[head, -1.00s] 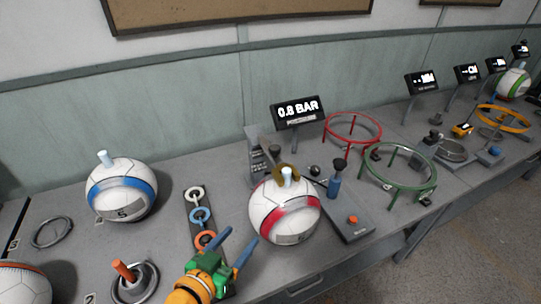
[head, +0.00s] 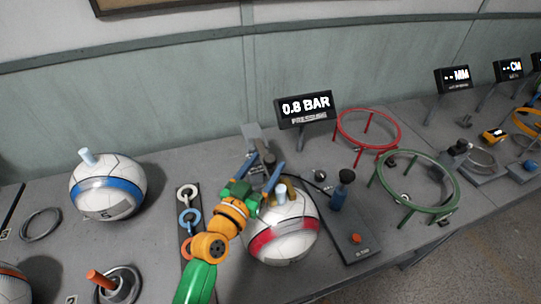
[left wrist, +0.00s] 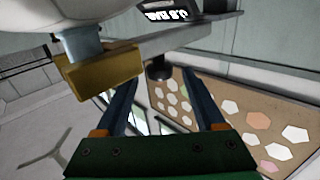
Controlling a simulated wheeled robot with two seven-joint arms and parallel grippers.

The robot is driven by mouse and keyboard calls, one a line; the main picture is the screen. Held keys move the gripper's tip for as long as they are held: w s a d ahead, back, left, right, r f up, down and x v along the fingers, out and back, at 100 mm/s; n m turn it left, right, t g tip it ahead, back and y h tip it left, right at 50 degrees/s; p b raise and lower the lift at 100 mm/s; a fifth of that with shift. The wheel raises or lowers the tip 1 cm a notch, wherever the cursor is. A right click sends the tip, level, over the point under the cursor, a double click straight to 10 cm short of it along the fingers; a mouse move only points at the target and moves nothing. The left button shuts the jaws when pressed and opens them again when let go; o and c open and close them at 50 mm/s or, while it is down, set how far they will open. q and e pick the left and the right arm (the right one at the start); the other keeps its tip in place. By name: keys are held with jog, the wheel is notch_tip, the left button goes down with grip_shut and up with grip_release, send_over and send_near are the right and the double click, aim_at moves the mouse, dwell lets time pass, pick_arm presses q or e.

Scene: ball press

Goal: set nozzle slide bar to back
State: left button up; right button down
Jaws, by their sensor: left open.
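The grey press stand (head: 251,132) rises behind the red-striped ball (head: 284,238), and my arm partly hides its slide parts. In the left wrist view a grey bar (left wrist: 190,37) crosses the top, with a dark round knob (left wrist: 159,70) on it. A brass block (left wrist: 103,74) sits beside the bar around the ball's pale blue plug (left wrist: 83,44). My left gripper (head: 266,162) is open at the stand, just behind the ball. In the wrist view its fingers (left wrist: 160,80) lie either side of the knob; I cannot tell whether they touch it. My right gripper is out of view.
The pressure display (head: 306,107) reads 0.8 BAR behind the stand. Red (head: 367,119) and green (head: 423,156) ring stands are further right. A blue-striped ball (head: 107,184) and a ring strip (head: 186,236) are left.

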aim_at(267, 165)
pick_arm(q)
jog(key=x, duration=0.3)
jog(key=shift+f, duration=0.3)
jog(key=shift+s+a+r, duration=0.1)
jog(key=shift+c, duration=0.3)
jog(key=shift+s, duration=0.1)
jog(key=c, duration=1.1)
grip_shut()
